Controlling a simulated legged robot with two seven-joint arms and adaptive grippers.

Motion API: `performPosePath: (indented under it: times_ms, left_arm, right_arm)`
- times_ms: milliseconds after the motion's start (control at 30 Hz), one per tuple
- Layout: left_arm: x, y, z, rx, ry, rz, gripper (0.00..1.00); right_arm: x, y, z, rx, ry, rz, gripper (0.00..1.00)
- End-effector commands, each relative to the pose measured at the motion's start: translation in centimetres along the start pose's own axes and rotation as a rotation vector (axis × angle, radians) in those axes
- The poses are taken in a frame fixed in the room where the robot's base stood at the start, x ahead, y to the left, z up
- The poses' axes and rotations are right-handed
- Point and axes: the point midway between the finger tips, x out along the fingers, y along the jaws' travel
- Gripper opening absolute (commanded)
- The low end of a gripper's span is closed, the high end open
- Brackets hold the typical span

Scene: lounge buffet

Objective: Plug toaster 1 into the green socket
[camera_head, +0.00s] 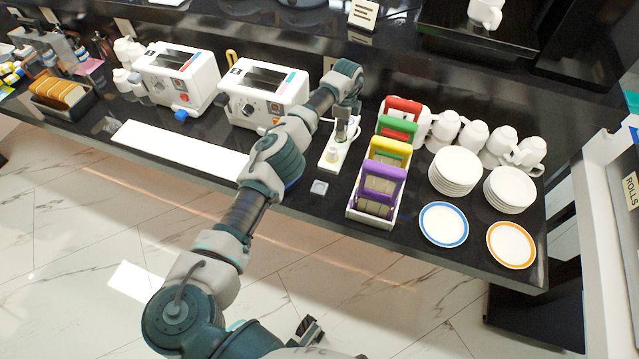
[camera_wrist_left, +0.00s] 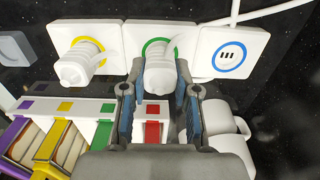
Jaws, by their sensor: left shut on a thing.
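In the left wrist view three white socket plates stand in a row, ringed yellow (camera_wrist_left: 108,50), green (camera_wrist_left: 175,44) and blue (camera_wrist_left: 231,52). A white plug (camera_wrist_left: 79,66) sits at the yellow one. My left gripper (camera_wrist_left: 158,88) is shut on another white plug (camera_wrist_left: 159,72), in front of the green socket. I cannot tell how deep that plug sits. In the head view my left gripper (camera_head: 346,122) is over the white socket strip (camera_head: 332,160) and hides part of it. Two white toasters, one left (camera_head: 178,80) and one nearer (camera_head: 262,95), stand left; I cannot tell which is toaster 1.
A rack with coloured dividers (camera_head: 356,214) stands close right of the sockets. Beyond are white mugs (camera_head: 472,137), plate stacks (camera_head: 455,170) and blue- and orange-rimmed plates. A bread tray (camera_head: 62,104) is far left. White cords run behind the socket plates.

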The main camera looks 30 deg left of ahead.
Motion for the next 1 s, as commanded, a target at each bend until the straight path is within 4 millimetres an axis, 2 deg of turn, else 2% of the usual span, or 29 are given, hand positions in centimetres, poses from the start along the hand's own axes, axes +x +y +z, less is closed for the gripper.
performPosePath:
  times_ms: [267,300,367,400,600,667,1000]
  left_arm:
    - [1.12,0.17,-0.05,0.001,-0.001,0.008,0.00]
    - [1.07,0.18,-0.06,0.001,-0.001,0.008,0.40]
    - [1.05,0.17,-0.06,0.001,-0.001,0.008,0.55]
    - [1.01,0.16,-0.05,0.001,-0.001,0.007,0.59]
    - [0.85,0.12,-0.02,0.000,-0.001,0.005,0.59]
    - [0.83,0.12,-0.01,0.000,-0.001,0.005,0.45]
    - [0.66,0.08,-0.02,0.000,0.000,0.003,0.45]
  right_arm:
    - [0.17,0.09,-0.40,0.000,0.008,0.002,0.00]
    - [0.15,0.09,-0.41,0.000,0.008,0.002,0.00]
    - [0.15,0.09,-0.40,0.000,0.008,0.002,0.00]
    - [0.15,0.09,-0.39,0.000,0.007,0.002,0.00]
    - [0.17,0.06,-0.23,0.000,0.004,0.001,0.00]
    - [0.19,0.04,-0.09,0.000,0.001,0.001,0.00]
    - [0.13,-0.01,0.27,-0.001,-0.003,0.000,0.00]
